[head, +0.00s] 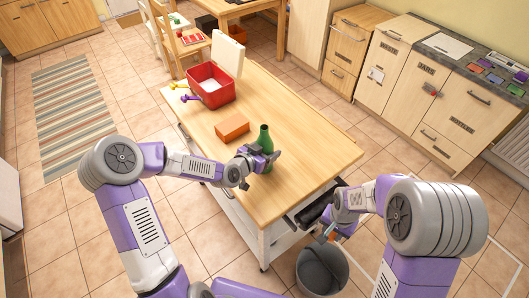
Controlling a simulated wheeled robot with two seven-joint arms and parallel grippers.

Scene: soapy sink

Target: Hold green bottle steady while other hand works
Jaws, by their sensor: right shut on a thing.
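The green bottle (265,138) stands upright on the wooden table, near its front right part. My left gripper (261,158) is at the lower part of the bottle, with dark fingers around it. Whether they press on the glass is unclear. My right gripper (325,234) is low, beyond the table's front right edge, and is shut at the top of a grey bucket (322,272), seemingly on its handle. The exact grip is small and partly hidden.
An orange block (232,128) lies just left of the bottle. A red bin (211,86) stands farther back, with yellow and purple items (184,91) beside it. The right part of the wooden table (318,135) is clear. Cabinets (420,85) stand at the right.

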